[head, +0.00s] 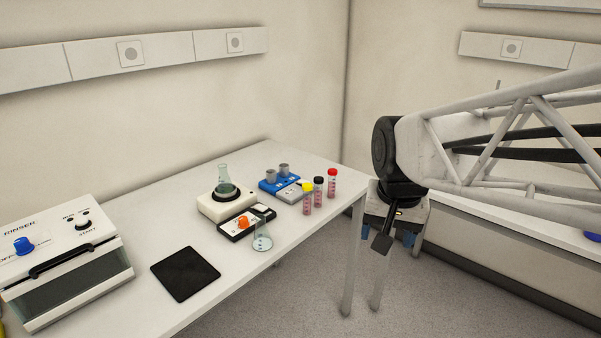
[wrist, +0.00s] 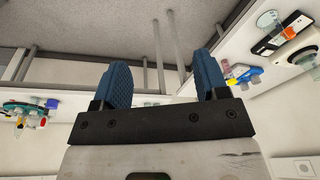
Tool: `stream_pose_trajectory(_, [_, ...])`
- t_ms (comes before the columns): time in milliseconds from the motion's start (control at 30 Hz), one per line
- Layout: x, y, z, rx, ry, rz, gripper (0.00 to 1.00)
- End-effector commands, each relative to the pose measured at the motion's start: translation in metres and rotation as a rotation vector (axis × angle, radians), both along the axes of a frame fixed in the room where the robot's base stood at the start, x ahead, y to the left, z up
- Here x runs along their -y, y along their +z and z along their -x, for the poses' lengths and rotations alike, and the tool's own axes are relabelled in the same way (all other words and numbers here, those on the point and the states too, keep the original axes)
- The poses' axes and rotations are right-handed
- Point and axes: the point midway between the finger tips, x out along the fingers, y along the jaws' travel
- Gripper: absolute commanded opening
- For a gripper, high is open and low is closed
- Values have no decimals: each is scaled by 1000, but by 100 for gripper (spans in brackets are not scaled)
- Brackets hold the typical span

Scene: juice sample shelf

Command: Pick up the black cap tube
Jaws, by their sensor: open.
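The black cap tube (head: 318,191) stands upright on the white table, with pinkish contents. It stands between a yellow cap tube (head: 307,199) on its left and a red cap tube (head: 332,183) on its right. My gripper (head: 374,240) hangs to the right of the tubes, past the table's edge and apart from them. In the wrist view my gripper (wrist: 161,82) shows two blue ribbed fingers spread apart with nothing between them. I cannot make out the black cap tube in the wrist view.
Left of the tubes are a blue device (head: 269,186), a flask on a white stirrer (head: 216,208), a black-and-white device (head: 236,228) and a small flask (head: 262,240). A black mat (head: 185,273) and a rinser (head: 70,290) are further left. The table's front edge is close to the tubes.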

Motion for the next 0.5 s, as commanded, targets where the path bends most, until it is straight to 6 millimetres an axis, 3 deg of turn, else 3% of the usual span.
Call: stream_pose_trajectory(500, [-10,14,-131,-49,-314,-55,67])
